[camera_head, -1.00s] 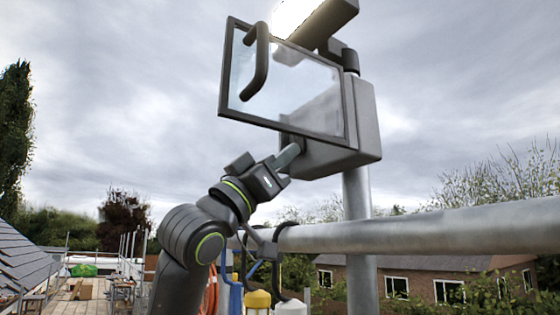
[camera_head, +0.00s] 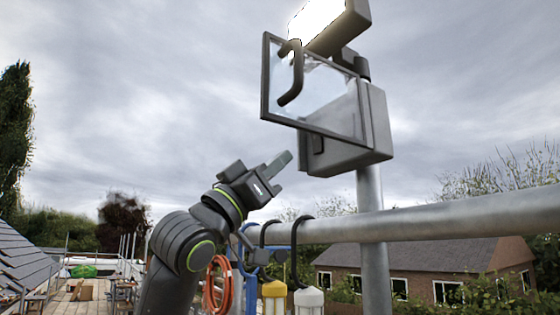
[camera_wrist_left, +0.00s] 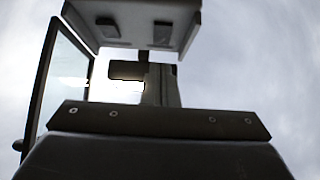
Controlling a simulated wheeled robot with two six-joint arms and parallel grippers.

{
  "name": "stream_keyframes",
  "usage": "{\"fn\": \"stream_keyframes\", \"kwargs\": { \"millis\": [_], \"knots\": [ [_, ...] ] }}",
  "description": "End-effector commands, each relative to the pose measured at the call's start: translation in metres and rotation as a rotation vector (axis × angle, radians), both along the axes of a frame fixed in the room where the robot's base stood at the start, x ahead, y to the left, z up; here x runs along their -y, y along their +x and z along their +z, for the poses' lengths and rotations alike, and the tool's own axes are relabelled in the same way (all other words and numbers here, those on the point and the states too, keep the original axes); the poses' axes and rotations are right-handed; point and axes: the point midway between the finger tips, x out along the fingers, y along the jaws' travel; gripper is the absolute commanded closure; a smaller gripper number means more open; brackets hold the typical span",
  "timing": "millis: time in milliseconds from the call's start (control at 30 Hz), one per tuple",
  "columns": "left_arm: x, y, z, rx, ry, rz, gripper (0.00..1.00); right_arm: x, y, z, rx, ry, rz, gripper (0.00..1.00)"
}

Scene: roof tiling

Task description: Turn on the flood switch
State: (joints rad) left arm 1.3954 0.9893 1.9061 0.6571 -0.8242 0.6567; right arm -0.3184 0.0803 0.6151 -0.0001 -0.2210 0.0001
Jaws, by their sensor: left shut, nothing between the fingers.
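The floodlight (camera_head: 318,22) at the top of the pole has a bright white face and looks lit. Below it a grey box (camera_head: 378,125) is fixed to the pole, with its clear framed door (camera_head: 325,95) swung open. I cannot clearly make out the switch in the head view. My left gripper (camera_head: 280,164) is shut and empty, pointing up right, a little left of and below the box and apart from it. In the left wrist view a grey box-like shape (camera_wrist_left: 135,12) with two dark rectangles is at the top. My right gripper is not in view.
A thick grey rail (camera_head: 450,218) crosses to the right, below the box, in front of the pole (camera_head: 374,250). Open sky lies left of the box.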

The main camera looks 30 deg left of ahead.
Motion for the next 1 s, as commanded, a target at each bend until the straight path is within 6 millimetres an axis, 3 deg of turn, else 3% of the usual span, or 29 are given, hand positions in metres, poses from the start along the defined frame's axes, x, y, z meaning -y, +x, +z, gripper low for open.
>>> {"fn": "stream_keyframes", "kwargs": {
  "millis": [300,633,1000],
  "knots": [
    [-0.012,-0.026,-0.043,0.001,0.001,0.004,1.0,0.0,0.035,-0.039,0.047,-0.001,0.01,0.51],
    [-0.018,-0.041,-0.059,0.0,0.0,0.0,1.0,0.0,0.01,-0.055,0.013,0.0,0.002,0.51],
    [-0.018,-0.042,-0.058,0.0,-0.001,-0.001,1.0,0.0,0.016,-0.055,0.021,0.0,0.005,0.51]
  ]
}}
